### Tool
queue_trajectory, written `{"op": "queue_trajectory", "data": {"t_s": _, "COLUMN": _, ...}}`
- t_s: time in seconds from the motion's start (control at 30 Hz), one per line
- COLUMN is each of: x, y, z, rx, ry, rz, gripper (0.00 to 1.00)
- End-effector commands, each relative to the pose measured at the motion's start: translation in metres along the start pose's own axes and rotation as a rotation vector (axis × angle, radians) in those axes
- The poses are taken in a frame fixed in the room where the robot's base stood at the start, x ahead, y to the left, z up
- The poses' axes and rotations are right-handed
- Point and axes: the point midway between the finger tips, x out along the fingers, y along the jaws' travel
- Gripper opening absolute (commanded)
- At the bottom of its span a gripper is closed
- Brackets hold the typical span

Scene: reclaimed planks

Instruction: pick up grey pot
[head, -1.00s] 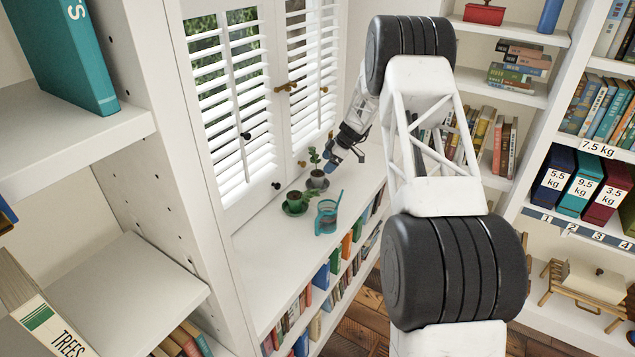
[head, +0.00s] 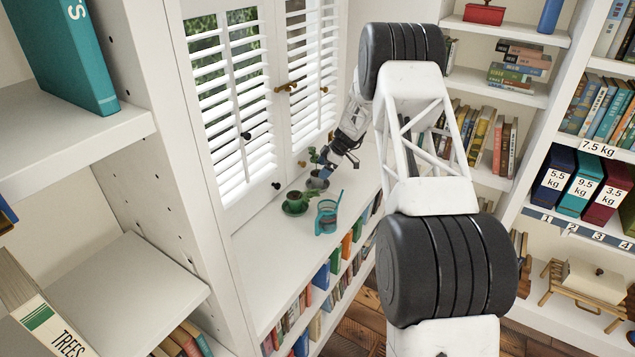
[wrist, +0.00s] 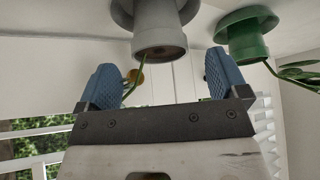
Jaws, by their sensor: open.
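The grey pot (wrist: 160,38), with a small plant in it, stands on a grey saucer on the white shelf top below the window. In the head view the grey pot (head: 316,180) is partly hidden by my gripper (head: 328,168). In the wrist view, which is upside down, my gripper (wrist: 161,76) is open. Its two blue fingers point at the pot from either side, and the pot lies a little beyond the fingertips, centred between them. A plant stem shows between the fingers. I see no contact with the pot.
A green pot (head: 295,202) on a green saucer stands close beside the grey pot; it also shows in the wrist view (wrist: 242,40). White shutters (head: 222,100) rise behind. The front of the shelf top is clear.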

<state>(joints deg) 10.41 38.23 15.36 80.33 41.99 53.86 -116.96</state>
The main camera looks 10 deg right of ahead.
Motion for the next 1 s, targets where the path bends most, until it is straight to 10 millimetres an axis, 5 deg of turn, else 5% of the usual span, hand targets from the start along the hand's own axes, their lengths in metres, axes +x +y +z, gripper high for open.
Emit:
{"op": "queue_trajectory", "data": {"t_s": 0.43, "x": 0.043, "y": 0.001, "z": 0.001, "rx": 0.0, "ry": 0.0, "rz": -0.001, "gripper": 0.92}}
{"op": "queue_trajectory", "data": {"t_s": 1.0, "x": 0.045, "y": 0.0, "z": 0.0, "rx": 0.0, "ry": 0.0, "rz": -0.001, "gripper": 0.92}}
